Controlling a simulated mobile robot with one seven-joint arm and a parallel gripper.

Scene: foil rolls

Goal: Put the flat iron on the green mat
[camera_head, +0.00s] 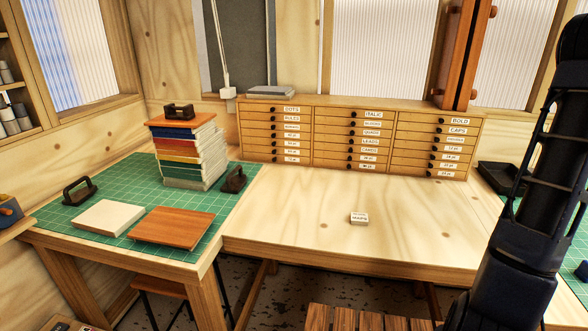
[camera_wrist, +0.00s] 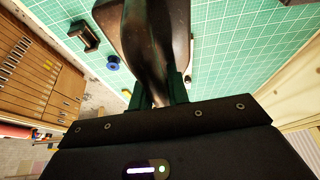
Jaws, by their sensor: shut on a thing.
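My gripper (camera_wrist: 158,82) is shut on a dark, worn metal thing with a broad flat part and a narrower handle part, which looks like the flat iron (camera_wrist: 150,40). The green mat (camera_wrist: 230,55) with white grid lines spreads beyond and below the iron in the wrist view. I cannot tell whether the iron touches it. In the head view my arm covers the right side, and the gripper and held iron are out of sight. Another green gridded mat (camera_head: 118,182) lies on the left bench, with dark handled blocks at its left (camera_head: 79,191) and right (camera_head: 234,180).
A stack of books (camera_head: 190,155) with a dark block on top, a pale slab (camera_head: 108,217) and a brown board (camera_head: 172,228) occupy the left mat. A drawer cabinet (camera_head: 355,140) lines the back. A blue roll (camera_wrist: 113,63) and dark tray (camera_wrist: 82,36) lie near the held iron.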

